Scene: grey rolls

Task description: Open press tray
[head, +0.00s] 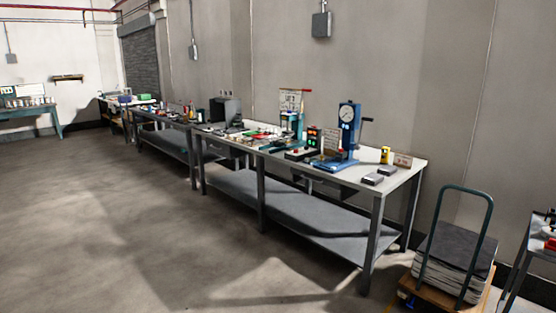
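A blue press (349,128) with a round white dial and a side lever stands upright near the right end of a long grey workbench (410,160). Its blue base rests on the bench top. No part of it can be told clearly as a tray at this distance, and I cannot tell whether one is open or shut. Neither of my grippers shows in the head view.
Small tools and boxes crowd the bench top left of the press. A trolley (482,228) with a green handle and stacked grey sheets stands right of the bench. Another table (539,235) is at the right edge. The floor (110,230) in front is clear.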

